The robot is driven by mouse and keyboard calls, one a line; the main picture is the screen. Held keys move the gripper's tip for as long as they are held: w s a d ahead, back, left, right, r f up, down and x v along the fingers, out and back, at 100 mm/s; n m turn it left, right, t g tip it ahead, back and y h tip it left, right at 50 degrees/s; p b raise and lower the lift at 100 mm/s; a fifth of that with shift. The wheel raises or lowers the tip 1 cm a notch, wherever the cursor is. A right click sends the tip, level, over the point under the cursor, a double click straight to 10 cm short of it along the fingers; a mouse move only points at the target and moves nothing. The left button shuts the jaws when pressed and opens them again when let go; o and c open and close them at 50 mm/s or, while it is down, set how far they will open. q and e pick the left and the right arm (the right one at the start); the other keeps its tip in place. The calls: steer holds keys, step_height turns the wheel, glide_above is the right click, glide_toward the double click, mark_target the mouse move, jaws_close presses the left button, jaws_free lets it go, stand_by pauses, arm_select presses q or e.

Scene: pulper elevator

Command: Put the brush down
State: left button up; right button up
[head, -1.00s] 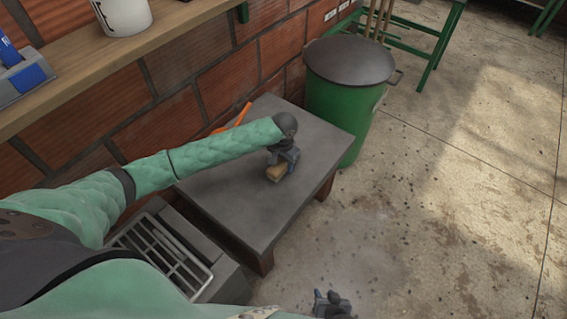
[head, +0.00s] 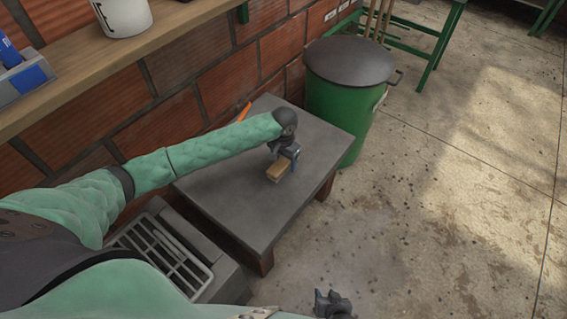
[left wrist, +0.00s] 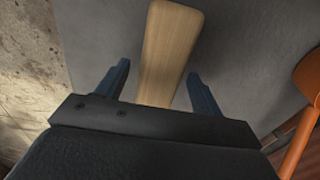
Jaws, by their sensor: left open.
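The brush (head: 277,170) shows as a light wooden piece lying on the dark grey table (head: 225,205). In the left wrist view its pale wooden handle (left wrist: 168,50) lies between the two fingers with a gap on each side. My left gripper (head: 284,160) is open around it, just above the table top.
An orange object (head: 244,112) is at the back of the table, partly behind my left arm. A green bin (head: 335,115) with a dark lid stands beyond the table. A wooden shelf (head: 110,62) with a white bucket (head: 124,14) runs along the brick wall.

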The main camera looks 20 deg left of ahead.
mark_target(284, 161)
arm_select(q)
step_height(284, 161, up, 9)
steer(key=shift+r, duration=0.5)
